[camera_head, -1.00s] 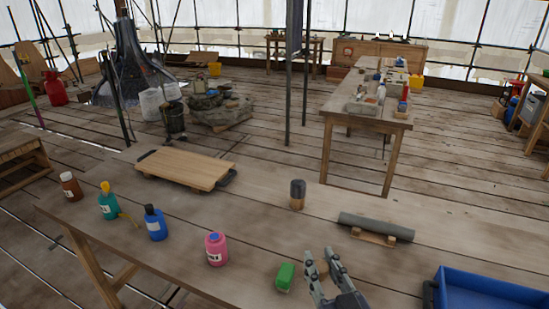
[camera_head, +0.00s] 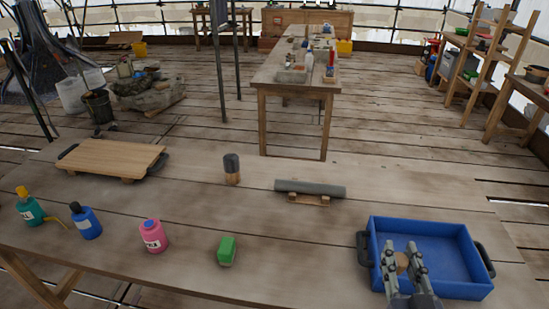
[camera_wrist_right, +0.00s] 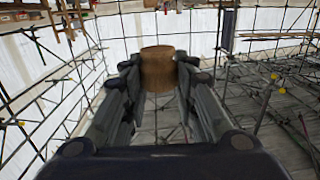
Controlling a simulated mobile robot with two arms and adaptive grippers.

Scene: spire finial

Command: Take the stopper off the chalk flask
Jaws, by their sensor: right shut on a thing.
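My right gripper (camera_head: 404,262) is shut on a brown, cork-like stopper (camera_head: 402,260), above the blue tray. In the right wrist view the stopper (camera_wrist_right: 158,68) sits between the fingertips of the gripper (camera_wrist_right: 158,85). On the table's left stand a pink flask (camera_head: 152,236) with a blue top, a blue bottle (camera_head: 86,221) with a dark cap and a teal bottle (camera_head: 30,208) with a yellow top. Their labels are too small to read, so I cannot tell which is the chalk flask. My left gripper is out of view.
The blue tray (camera_head: 462,292) lies at the table's right. A green block (camera_head: 227,250), a dark-topped wooden cylinder (camera_head: 232,168), a grey roll (camera_head: 311,188) on a cradle and a wooden board (camera_head: 108,157) are on the table.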

